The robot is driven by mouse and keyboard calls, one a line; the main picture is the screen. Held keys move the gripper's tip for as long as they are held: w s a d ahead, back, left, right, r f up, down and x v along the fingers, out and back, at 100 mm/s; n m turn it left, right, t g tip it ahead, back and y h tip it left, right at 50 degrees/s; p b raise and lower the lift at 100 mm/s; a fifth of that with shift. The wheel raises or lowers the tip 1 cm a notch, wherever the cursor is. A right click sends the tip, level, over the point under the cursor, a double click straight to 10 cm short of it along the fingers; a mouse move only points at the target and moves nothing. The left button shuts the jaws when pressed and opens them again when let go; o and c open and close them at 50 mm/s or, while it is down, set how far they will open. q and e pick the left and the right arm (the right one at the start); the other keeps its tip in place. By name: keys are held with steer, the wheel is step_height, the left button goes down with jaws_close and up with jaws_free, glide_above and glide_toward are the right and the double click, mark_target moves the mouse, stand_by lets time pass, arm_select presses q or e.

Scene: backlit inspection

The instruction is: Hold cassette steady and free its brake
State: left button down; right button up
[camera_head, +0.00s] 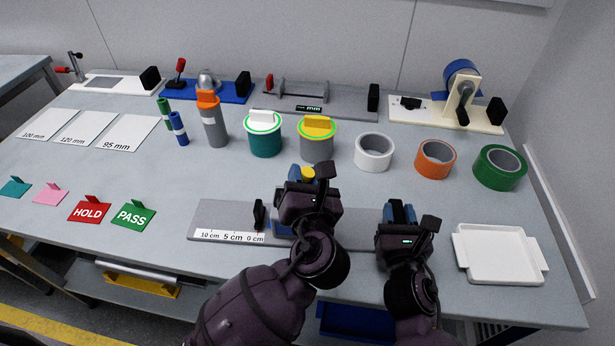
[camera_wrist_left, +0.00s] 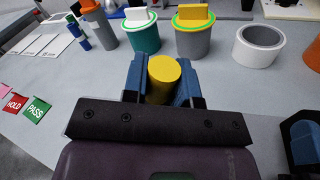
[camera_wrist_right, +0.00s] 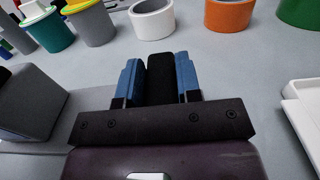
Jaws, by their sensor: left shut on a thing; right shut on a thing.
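A long grey base (camera_head: 210,217) with a centimetre scale and an upright black block (camera_head: 259,214) lies near the table's front edge. My left gripper (camera_head: 308,180) is over its middle, shut on a yellow round knob (camera_wrist_left: 163,72); the left wrist view shows it between the blue fingers. My right gripper (camera_head: 397,212) is at the base's right end, shut on a black upright piece (camera_wrist_right: 160,75). A grey block (camera_wrist_right: 30,105), which may be the cassette body, shows left of the right gripper. My left gripper and arm hide most of that area in the head view.
White (camera_head: 373,152), orange (camera_head: 423,160) and green (camera_head: 484,168) tape rolls stand behind the grippers. A white tray (camera_head: 540,262) is at right. HOLD (camera_head: 89,210) and PASS (camera_head: 133,215) tags lie at left. Canisters with teal (camera_head: 264,143) and grey (camera_head: 316,148) bodies stand behind.

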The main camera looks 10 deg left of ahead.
arm_select(q)
steer(key=shift+s+a+r+n+g, duration=0.1)
steer(key=shift+a+n+g, duration=0.2)
steer(key=shift+a+n, duration=0.7)
arm_select(e)
steer(key=shift+s+f, duration=0.1)
steer(key=shift+f, duration=0.25)
arm_select(q)
steer(key=n, duration=0.1)
steer(key=a+n, duration=0.1)
steer(key=n, duration=0.1)
steer(key=shift+s+a+n+h, duration=0.1)
steer(key=shift+a+n+h, duration=0.2)
steer(key=shift+h, duration=0.1)
steer(key=shift+s+a+f+n+g+h, duration=0.1)
steer(key=shift+a+f+n+g+h, duration=0.1)
steer(key=shift+a+n+h, duration=0.45)
steer(key=shift+a+f+n+g+h, duration=0.1)
steer(key=shift+a+f+n+g, duration=0.2)
steer(key=shift+n, duration=0.75)
steer(key=shift+r, duration=0.1)
steer(key=c, duration=0.9)
jaws_free()
steer(key=shift+a, duration=0.1)
